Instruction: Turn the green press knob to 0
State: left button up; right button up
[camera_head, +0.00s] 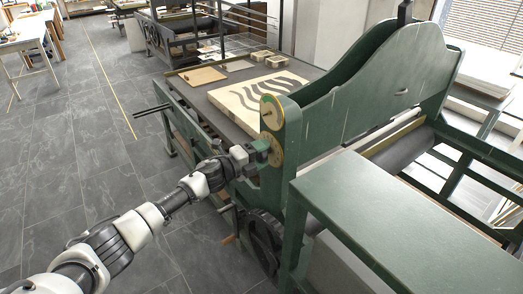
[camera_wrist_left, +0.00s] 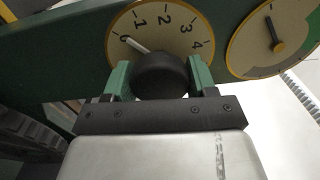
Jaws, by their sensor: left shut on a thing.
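The press knob (camera_wrist_left: 162,72) looks dark in the left wrist view and sits in front of a tan, yellow-rimmed dial (camera_wrist_left: 172,30) numbered up to 4. Its white pointer (camera_wrist_left: 138,45) points up-left at the leftmost mark, which looks like 0, beside 1. My left gripper (camera_wrist_left: 160,80) is shut on the knob, one green finger on each side. In the head view, my left gripper (camera_head: 262,153) is at the lower dial (camera_head: 276,148) on the green press's side. The knob is hidden there by the gripper. My right gripper is out of view.
A second dial (camera_wrist_left: 275,38) with a dark pointer is close by; it is the upper dial (camera_head: 271,112) in the head view. The green press frame (camera_head: 345,95) rises beside my arm. The press bed holds a patterned wooden board (camera_head: 240,97). Open floor (camera_head: 85,165) lies left.

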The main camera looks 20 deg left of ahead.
pick_arm(q)
jog(key=shift+n, duration=0.5)
jog(key=o, duration=0.9)
jog(key=shift+b+v, duration=0.85)
jog(key=shift+v, duration=4.6)
